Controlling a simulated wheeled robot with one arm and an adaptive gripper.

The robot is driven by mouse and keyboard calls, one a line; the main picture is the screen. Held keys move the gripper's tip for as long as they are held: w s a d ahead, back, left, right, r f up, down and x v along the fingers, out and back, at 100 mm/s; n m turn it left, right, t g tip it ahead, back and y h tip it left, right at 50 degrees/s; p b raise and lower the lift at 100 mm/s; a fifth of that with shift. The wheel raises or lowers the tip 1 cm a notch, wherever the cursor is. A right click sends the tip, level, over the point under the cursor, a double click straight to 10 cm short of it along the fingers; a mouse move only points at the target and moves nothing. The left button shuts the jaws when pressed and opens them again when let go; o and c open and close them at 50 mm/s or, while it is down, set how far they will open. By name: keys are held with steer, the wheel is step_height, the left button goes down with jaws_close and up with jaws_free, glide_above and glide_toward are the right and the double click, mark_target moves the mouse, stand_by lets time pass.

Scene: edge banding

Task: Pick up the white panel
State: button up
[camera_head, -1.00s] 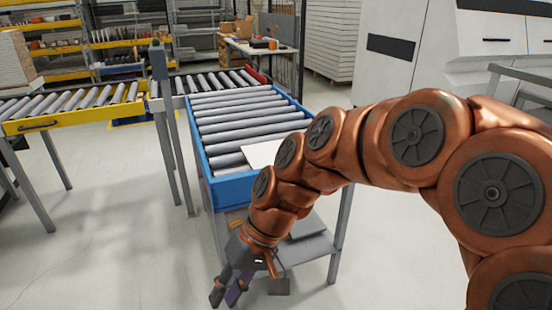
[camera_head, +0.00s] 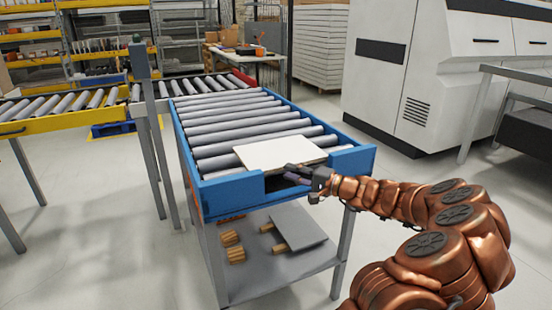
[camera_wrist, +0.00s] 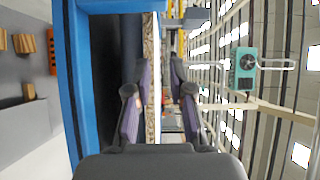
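The white panel (camera_head: 280,153) lies flat on the grey rollers at the near end of the blue-framed conveyor, reaching over a gap in its front rail. My gripper (camera_head: 308,177) is at the panel's front edge, on its right part. In the wrist view, the panel's speckled edge (camera_wrist: 152,90) runs between the two fingers of my gripper (camera_wrist: 158,92). The fingers stand apart, with a visible gap at least on the right side of the panel. Whether the left finger touches the panel is unclear.
The blue conveyor frame (camera_head: 232,192) borders the gripper closely. A lower shelf (camera_head: 270,277) under it holds wooden blocks (camera_head: 232,246) and a grey board (camera_head: 300,227). A yellow-railed roller conveyor (camera_head: 45,123) is at left. A white machine (camera_head: 440,60) stands at back right.

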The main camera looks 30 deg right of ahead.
mark_target(280, 164)
steer(key=shift+m+t+h, duration=0.4)
steer(key=shift+m+h, duration=0.1)
steer(key=shift+w+f+p, duration=0.15)
steer(key=shift+w+f, duration=0.1)
steer(key=shift+w, duration=1)
steer(key=shift+w+f+p, duration=0.1)
steer(key=shift+w+f, duration=0.2)
steer(key=shift+w, duration=0.95)
steer(key=shift+w+f+p, duration=0.15)
steer(key=shift+w+f, duration=0.1)
steer(key=shift+w, duration=1)
jaws_close()
